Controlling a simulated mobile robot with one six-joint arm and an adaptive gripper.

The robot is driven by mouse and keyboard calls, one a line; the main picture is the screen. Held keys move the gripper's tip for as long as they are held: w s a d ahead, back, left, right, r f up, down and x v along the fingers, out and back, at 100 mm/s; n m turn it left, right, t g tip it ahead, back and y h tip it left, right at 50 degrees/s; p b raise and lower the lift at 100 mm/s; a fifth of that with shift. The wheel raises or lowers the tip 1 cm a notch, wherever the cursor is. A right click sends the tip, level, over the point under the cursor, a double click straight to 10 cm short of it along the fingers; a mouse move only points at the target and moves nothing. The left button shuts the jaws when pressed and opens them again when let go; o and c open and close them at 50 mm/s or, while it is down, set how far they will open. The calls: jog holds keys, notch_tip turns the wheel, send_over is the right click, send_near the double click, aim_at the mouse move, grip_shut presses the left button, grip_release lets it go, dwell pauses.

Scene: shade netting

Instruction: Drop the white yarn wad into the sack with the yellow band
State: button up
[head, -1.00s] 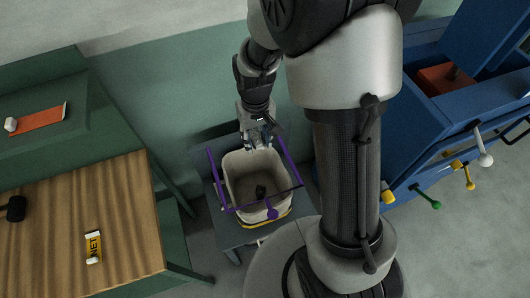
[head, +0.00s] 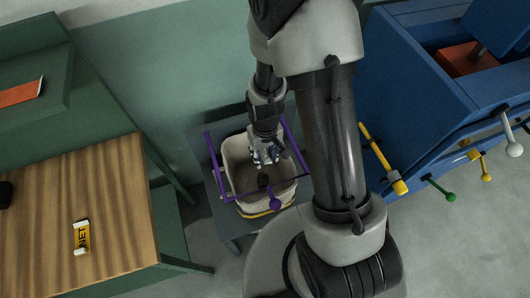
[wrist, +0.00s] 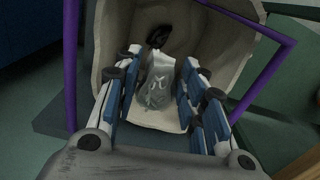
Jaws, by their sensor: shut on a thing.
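The sack (head: 233,176) is off-white and open at the top, with a yellow band (head: 262,212) low on its front. It stands inside a purple frame (head: 215,170). My gripper (head: 265,157) points down over the sack's mouth, near its far side. In the wrist view my gripper (wrist: 160,88) is shut on a pale grey-white wad (wrist: 158,86), held between its blue finger pads with the sack's inside (wrist: 200,40) around and below it. A small dark thing (wrist: 158,36) lies in the sack. In the head view the wad is hard to make out.
A wooden table (head: 90,200) with a yellow labelled packet (head: 82,237) is at left, an orange cloth-like strip (head: 22,92) behind it. A blue cabinet (head: 410,110) with coloured handles stands at right. The purple frame's bars rise around the sack.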

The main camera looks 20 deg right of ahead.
jog(key=shift+f, duration=0.2)
jog(key=o, duration=0.8)
jog(key=shift+r, duration=0.1)
notch_tip(320, 180, up, 12)
jog(key=shift+f, duration=0.1)
dwell(0.5)
notch_tip(320, 180, up, 13)
jog(key=t, duration=0.2)
send_over(265, 155)
jog(key=s, duration=0.5)
jog(key=s+r+t, duration=0.1)
jog(key=s+r, duration=0.1)
jog(key=s, duration=0.1)
jog(key=s+r, duration=0.2)
jog(key=s, duration=0.1)
jog(key=s+r+m+t, duration=0.1)
jog(key=s+r, duration=0.2)
jog(key=shift+t, duration=0.3)
